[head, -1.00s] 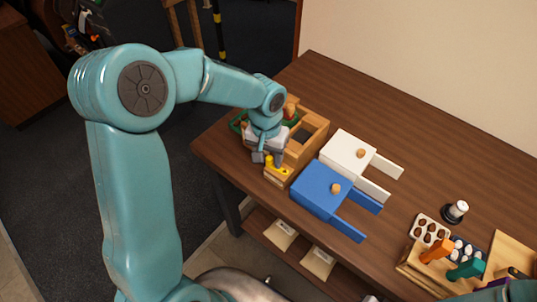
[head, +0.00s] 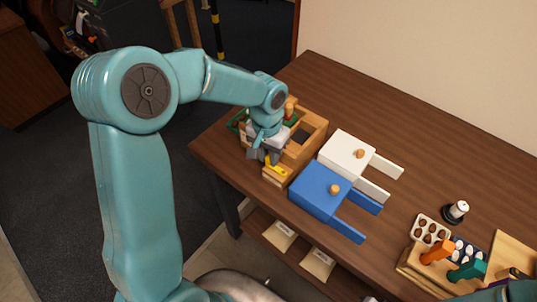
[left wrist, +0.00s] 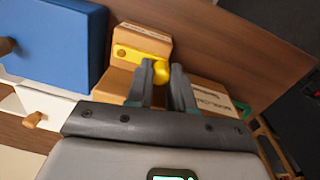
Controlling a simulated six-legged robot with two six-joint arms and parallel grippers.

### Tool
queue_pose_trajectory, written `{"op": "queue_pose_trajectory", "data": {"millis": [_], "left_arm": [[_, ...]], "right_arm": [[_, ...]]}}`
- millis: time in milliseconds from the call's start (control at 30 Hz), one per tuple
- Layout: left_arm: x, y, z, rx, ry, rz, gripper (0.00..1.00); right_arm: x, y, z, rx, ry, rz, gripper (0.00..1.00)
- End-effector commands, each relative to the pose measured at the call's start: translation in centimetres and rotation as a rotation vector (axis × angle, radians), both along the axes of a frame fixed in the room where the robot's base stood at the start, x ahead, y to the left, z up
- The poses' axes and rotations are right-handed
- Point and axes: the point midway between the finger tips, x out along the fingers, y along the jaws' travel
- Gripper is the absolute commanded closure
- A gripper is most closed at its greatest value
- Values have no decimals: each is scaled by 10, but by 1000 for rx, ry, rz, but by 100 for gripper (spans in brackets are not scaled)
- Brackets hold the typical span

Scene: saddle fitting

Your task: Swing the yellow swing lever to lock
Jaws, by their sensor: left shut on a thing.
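The yellow swing lever (head: 280,171) is mounted on a light wooden block (head: 274,180) at the table's front left edge. It also shows in the left wrist view (left wrist: 130,54), as a flat bar with a round knob (left wrist: 161,71) at its end. My left gripper (head: 268,158) is over the block, pointing down. In the left wrist view its fingers (left wrist: 163,80) are shut on the knob, which sits between the fingertips. The gripper partly hides the lever in the head view. My right gripper does not show.
A wooden frame box (head: 314,128) stands behind the block. A blue piece (head: 315,185) and a white piece (head: 343,148), each with a wooden knob, lie to the right. A tray of tools (head: 410,262) is at the far right. The table's back middle is clear.

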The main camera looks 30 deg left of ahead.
Motion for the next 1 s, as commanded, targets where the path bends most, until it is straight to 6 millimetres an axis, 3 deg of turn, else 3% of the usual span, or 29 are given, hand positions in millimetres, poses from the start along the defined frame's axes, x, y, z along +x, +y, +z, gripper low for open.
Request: {"op": "queue_pose_trajectory", "data": {"millis": [33, 67, 100, 133, 433, 567, 1000], "left_arm": [[1, 0, 2, 0, -5, 2, 100], [1, 0, 2, 0, -6, 2, 72], [1, 0, 2, 0, -6, 2, 59], [1, 0, 2, 0, -5, 2, 53], [1, 0, 2, 0, -4, 2, 53], [2, 1, 15, 1, -8, 3, 53], [1, 5, 125, 0, -10, 2, 53]], "right_arm": [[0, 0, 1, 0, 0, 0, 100], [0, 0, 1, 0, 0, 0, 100], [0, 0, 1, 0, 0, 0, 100], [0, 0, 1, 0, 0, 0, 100], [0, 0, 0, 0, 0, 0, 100], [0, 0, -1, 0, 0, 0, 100], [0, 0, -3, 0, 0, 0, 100]]}}
